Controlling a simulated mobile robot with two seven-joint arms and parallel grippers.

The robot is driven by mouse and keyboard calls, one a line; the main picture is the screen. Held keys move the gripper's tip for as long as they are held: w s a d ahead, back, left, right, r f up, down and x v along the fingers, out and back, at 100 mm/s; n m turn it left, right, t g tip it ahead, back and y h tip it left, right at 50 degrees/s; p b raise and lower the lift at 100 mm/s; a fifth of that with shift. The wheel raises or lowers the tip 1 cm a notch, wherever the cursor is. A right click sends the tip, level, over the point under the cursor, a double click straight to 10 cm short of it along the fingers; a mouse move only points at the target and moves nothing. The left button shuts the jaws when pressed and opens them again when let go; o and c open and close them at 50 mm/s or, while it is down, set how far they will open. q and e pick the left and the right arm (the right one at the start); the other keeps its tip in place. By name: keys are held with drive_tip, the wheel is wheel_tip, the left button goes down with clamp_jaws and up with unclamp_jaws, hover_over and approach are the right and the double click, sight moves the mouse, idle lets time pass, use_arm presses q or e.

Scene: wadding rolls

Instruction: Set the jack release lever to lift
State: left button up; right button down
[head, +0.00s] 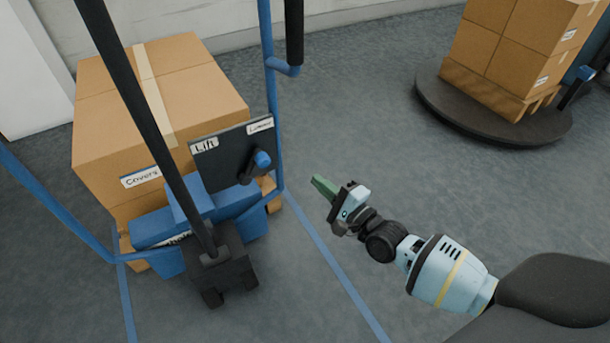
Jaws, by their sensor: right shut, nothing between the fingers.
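The jack release lever (258,163) has a blue knob and a dark arm. It sits on a dark plate (226,155) on the blue pallet jack (205,212). The plate carries a "Lift" label (205,145) at its upper left and a smaller label (260,126) at its upper right, too small to read surely. The lever's knob points up and to the right, toward the smaller label. My right gripper (320,186) has green fingers that are shut and empty. It is to the right of the lever, apart from it. My left gripper is not in view.
A large carton labelled "Covers" (190,75) stands on a pallet behind the plate. The jack's black handle bar (140,95) and a blue upright (270,85) rise around it. A round dark platform (495,115) with stacked cartons is at the upper right. Grey floor between is clear.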

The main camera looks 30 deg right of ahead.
drive_tip(key=w+a+r+b, duration=0.1)
drive_tip(key=w+a+b, duration=0.1)
drive_tip(key=w+a, duration=0.4)
drive_tip(key=shift+w+r, duration=0.4)
drive_tip(key=shift+w, duration=0.85)
drive_tip(key=shift+a, duration=0.1)
